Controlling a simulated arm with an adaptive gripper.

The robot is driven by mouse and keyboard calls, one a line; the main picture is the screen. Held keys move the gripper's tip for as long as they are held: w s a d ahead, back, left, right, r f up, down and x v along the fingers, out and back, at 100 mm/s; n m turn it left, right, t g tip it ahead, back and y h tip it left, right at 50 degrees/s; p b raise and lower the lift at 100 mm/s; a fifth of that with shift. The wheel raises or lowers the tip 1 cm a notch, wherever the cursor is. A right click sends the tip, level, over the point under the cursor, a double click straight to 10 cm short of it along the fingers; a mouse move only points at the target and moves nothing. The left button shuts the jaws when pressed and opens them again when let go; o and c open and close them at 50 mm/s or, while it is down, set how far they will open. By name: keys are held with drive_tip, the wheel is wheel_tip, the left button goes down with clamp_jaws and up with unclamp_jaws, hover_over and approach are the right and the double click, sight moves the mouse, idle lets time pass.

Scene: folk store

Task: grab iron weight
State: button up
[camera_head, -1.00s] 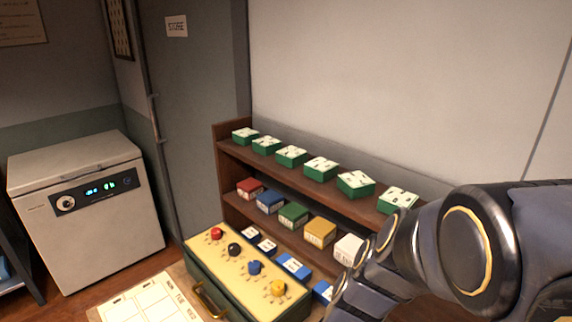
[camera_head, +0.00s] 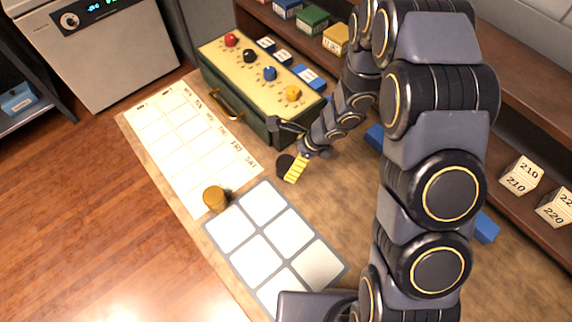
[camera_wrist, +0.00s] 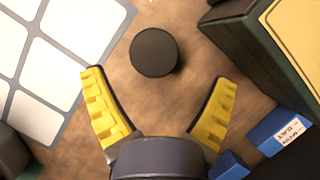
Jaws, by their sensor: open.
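A dark round weight (camera_wrist: 154,52), which looks like the iron weight, stands on the brown table in the wrist view. In the head view the dark weight (camera_head: 284,165) is partly hidden behind a yellow finger pad. My gripper (camera_wrist: 160,78) is open, its two yellow-padded fingers spread with the weight ahead between their tips, apart from both. In the head view my gripper (camera_head: 283,150) is low over the table by the green box's front corner.
A green box (camera_head: 262,88) with coloured knobs stands close by. A brass-coloured weight (camera_head: 214,198) stands on the paper calendar's (camera_head: 185,140) edge, beside a white-squared mat (camera_head: 262,240). Blue blocks (camera_wrist: 280,133) lie near the right finger. Shelves line the right side.

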sight(286, 168)
drive_tip(key=shift+s+x, duration=0.15)
drive_tip(key=shift+x, duration=1.15)
drive_tip(key=shift+s+x, duration=0.15)
drive_tip(key=shift+x, duration=1.15)
drive_tip(key=shift+a, duration=0.15)
drive_tip(key=c, duration=1.2)
